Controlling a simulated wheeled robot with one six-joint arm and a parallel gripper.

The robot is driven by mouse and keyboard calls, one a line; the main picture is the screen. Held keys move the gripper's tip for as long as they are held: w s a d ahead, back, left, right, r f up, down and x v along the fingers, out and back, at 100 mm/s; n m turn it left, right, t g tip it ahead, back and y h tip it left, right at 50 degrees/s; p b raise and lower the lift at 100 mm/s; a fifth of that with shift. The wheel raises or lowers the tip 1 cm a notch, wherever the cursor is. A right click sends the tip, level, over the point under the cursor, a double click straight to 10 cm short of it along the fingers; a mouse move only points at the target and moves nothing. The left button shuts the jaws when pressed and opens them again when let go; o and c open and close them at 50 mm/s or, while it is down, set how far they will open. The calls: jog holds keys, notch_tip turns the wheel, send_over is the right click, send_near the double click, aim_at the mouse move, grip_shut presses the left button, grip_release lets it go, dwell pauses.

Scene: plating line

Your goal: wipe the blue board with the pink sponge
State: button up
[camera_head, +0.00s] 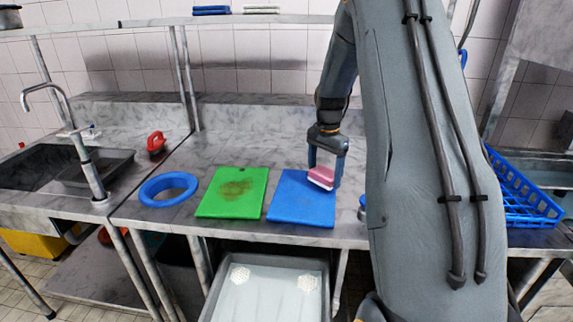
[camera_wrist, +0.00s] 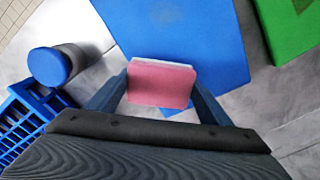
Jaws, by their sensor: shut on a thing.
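The blue board (camera_head: 298,204) lies flat on the metal counter, right of the green board. It also shows in the wrist view (camera_wrist: 185,35), with no visible stain on the part in sight. My gripper (camera_head: 325,180) is shut on the pink sponge (camera_head: 321,175), which has a white layer on its far side. In the wrist view the sponge (camera_wrist: 160,84) sits between both fingers, over the board's edge area. I cannot tell whether the sponge touches the board. My arm hides part of the counter on the right.
A green board (camera_head: 215,207) with a brown stain lies to the left. A blue ring (camera_head: 150,191) and a red object (camera_head: 156,142) lie further left, beside the sink (camera_head: 45,165). A blue crate (camera_head: 520,195) stands at right. A blue round item (camera_wrist: 48,65) stands near the crate.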

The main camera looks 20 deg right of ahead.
jog(key=shift+r+p, duration=1.45)
jog(key=shift+r, duration=1.25)
jog(key=shift+s+d, duration=0.1)
